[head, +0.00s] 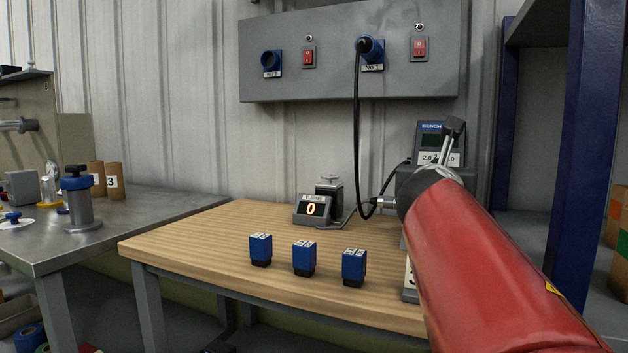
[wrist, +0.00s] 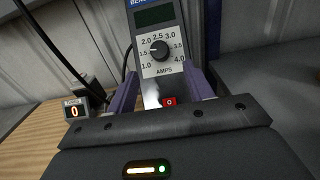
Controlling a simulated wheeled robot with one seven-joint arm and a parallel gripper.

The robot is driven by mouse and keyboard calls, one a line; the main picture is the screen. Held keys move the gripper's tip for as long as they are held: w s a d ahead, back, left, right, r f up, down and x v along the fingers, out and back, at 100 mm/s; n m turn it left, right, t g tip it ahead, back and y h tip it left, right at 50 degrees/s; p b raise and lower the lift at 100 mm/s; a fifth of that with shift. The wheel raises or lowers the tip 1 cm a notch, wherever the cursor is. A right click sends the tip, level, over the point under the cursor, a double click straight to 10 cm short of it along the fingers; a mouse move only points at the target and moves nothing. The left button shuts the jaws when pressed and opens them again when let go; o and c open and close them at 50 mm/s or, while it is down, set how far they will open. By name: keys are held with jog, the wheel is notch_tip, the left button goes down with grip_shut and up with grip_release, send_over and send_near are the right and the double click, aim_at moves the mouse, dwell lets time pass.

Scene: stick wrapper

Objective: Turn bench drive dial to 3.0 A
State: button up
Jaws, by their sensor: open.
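The bench drive (head: 433,138) stands at the right end of the wooden bench, its lower front largely hidden by my arm in the head view. In the wrist view its black dial (wrist: 159,50) sits on a white AMPS scale plate (wrist: 177,68) marked from 1.0 to 4.0. The dial's pointer seems to face left, near 1.5, but it is too small to be sure. My gripper (wrist: 161,76) is open, its two fingers on either side of the drive's face below the dial. Nothing is between the fingertips. A red switch marked 0 (wrist: 169,102) lies below the dial.
A small display reading 0 (head: 311,208) stands on the wooden bench (head: 205,240), with several blue blocks (head: 304,258) in front. A black cable (head: 357,130) hangs from the grey wall panel (head: 330,75). A blue post (head: 577,150) stands at right.

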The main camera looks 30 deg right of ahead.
jog(key=x, duration=0.7)
jog(key=shift+w+d+r, duration=0.1)
jog(key=shift+r, duration=0.1)
jog(key=c, duration=1)
jog(key=shift+f+m, duration=0.1)
jog(key=shift+m, duration=0.2)
